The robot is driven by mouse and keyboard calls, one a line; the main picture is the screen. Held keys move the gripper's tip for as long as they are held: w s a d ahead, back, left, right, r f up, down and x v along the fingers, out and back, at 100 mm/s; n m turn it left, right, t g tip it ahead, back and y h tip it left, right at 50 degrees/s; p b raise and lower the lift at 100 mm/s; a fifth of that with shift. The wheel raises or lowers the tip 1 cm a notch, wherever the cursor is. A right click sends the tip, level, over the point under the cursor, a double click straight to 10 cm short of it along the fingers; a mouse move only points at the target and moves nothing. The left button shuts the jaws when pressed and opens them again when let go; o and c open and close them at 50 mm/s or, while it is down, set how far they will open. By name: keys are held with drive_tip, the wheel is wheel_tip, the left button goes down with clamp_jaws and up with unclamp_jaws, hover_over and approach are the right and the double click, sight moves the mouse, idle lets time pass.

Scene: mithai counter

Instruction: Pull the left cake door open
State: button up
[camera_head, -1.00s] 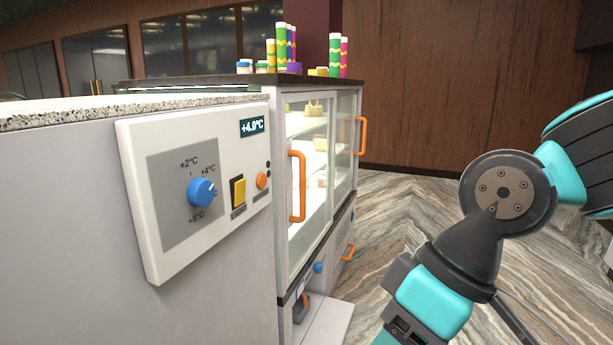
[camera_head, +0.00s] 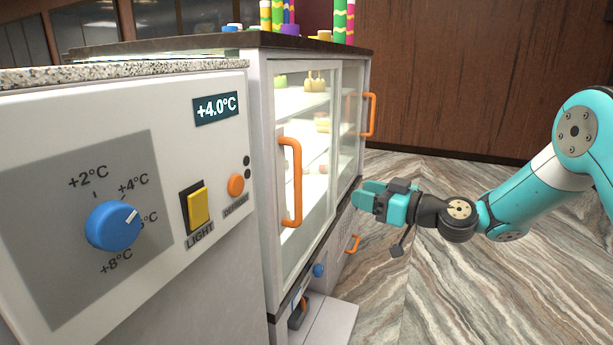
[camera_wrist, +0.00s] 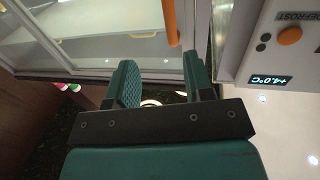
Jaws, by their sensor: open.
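The left cake door (camera_head: 308,228) is a framed glass door with a vertical orange handle (camera_head: 296,182); it looks closed. My gripper (camera_head: 362,195) is open and empty in the head view, out in front of the cabinet and right of this handle, apart from it. In the wrist view, my gripper's two fingers (camera_wrist: 160,78) are spread, and an orange handle (camera_wrist: 172,22) shows beyond the tips, in line with the gap between them. The distance between tips and handle is hard to judge.
Right of it stands another glass door with an orange handle (camera_head: 370,115). A control panel (camera_head: 215,155) with a blue knob (camera_head: 113,225) is nearer on the left. A lower orange handle (camera_head: 352,244) sits below the doors. The patterned floor (camera_head: 440,300) is clear.

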sight(301, 179)
drive_tip(key=x, duration=0.5)
drive_tip(key=s+x, duration=0.1)
drive_tip(key=x, duration=0.5)
drive_tip(key=p+x, duration=0.1)
drive_tip(key=x, duration=0.5)
drive_tip(key=shift+s+a, duration=0.15)
drive_tip(key=shift+a, duration=0.3)
